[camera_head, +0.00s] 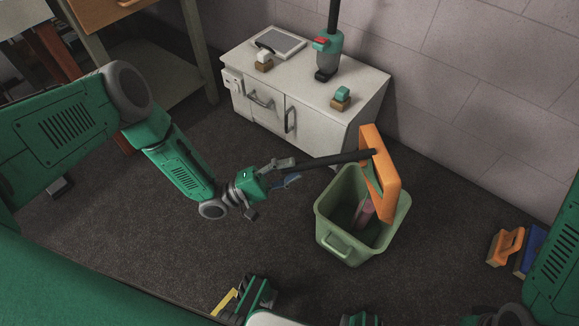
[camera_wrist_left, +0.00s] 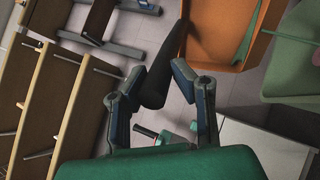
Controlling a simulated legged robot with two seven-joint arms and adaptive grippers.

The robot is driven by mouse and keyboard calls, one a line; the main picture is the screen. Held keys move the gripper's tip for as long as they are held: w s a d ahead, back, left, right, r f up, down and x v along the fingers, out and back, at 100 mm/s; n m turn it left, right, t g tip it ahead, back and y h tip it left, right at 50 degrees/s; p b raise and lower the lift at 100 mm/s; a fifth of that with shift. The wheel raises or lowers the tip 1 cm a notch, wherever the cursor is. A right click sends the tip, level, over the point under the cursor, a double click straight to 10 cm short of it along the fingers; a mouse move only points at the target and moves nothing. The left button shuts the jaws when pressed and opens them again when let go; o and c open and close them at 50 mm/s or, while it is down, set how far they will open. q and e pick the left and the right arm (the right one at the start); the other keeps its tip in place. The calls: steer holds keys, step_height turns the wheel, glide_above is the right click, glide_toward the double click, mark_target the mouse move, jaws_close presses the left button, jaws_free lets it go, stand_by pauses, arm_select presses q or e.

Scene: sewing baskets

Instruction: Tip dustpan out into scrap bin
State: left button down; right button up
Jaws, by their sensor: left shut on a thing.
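The dustpan (camera_head: 389,183) is orange with a long dark handle (camera_head: 335,160). My left gripper (camera_head: 287,171) is shut on the end of that handle. The pan stands steeply on edge at the back right rim of the green scrap bin (camera_head: 335,241), partly over its opening; I cannot tell whether it touches. A pinkish roll-like thing (camera_head: 364,212) shows inside the bin. In the left wrist view the handle (camera_wrist_left: 158,85) runs between the fingers to the orange pan (camera_wrist_left: 222,38), and a green thing (camera_wrist_left: 246,40) shows against the pan.
A white cabinet (camera_head: 310,122) behind the bin carries a teal-and-grey tool (camera_head: 328,55) and small blocks. An orange-handled brush (camera_head: 506,246) and a blue thing (camera_head: 530,250) lie at the right. A wooden table (camera_head: 105,15) stands at the back left. The dark floor left of the bin is clear.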

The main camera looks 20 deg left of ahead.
arm_select(q)
steer(key=shift+s+d+r+m, duration=0.2)
steer(key=shift+d+m, duration=0.1)
steer(key=shift+d, duration=0.15)
arm_select(e)
steer(key=shift+d+f, duration=0.1)
steer(key=shift+d, duration=0.25)
arm_select(q)
steer(key=shift+s+a, duration=0.15)
steer(key=shift+s, duration=0.05)
arm_select(e)
steer(key=shift+a, duration=0.25)
arm_select(q)
steer(key=shift+s+d+m+g+h, duration=0.25)
steer(key=shift+d+m+g+h, duration=0.05)
steer(key=shift+m, duration=0.2)
arm_select(e)
steer(key=shift+d, duration=0.15)
arm_select(q)
steer(key=shift+s, duration=0.1)
steer(key=shift+a, duration=0.1)
stand_by(1.6)
